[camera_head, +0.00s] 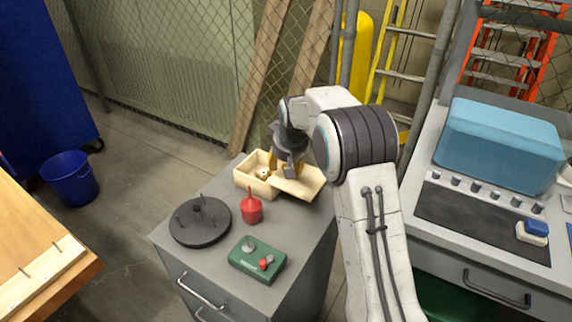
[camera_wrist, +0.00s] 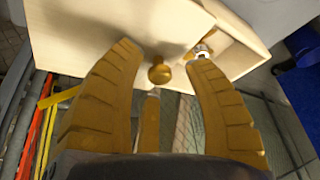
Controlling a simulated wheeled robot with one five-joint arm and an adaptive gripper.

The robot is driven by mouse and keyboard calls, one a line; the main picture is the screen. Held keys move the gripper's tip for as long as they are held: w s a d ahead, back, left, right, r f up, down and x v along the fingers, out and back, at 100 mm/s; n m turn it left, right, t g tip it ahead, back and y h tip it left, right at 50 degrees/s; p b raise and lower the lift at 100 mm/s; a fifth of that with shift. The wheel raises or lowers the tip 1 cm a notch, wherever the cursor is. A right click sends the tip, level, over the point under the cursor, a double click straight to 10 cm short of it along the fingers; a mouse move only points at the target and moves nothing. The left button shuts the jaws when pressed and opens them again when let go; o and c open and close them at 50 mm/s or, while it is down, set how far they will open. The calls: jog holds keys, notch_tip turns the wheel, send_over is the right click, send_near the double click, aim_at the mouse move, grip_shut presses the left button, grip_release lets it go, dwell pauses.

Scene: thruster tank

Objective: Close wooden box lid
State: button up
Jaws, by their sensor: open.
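The pale wooden box (camera_head: 258,187) stands at the back of the grey cabinet top. Its left part is open, with a small item inside. The wooden lid (camera_head: 303,186) lies over the right part of the box, askew. In the wrist view the lid (camera_wrist: 90,35) carries a round brass-coloured knob (camera_wrist: 160,73), and the open box compartment (camera_wrist: 240,55) shows at right with a small metallic item in it. My gripper (camera_head: 286,170) is over the box and lid. In the wrist view my gripper (camera_wrist: 162,60) is open, its fingers either side of the knob, with gaps showing.
On the cabinet top (camera_head: 215,258) are a black disc with pegs (camera_head: 200,222), a red oil can (camera_head: 251,211) and a green control box (camera_head: 257,261). A workbench with a blue-tinted tank (camera_head: 500,145) stands at right. A chain-link fence is behind.

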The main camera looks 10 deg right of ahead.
jog(key=shift+c, duration=0.2)
grip_shut()
dwell(0.6)
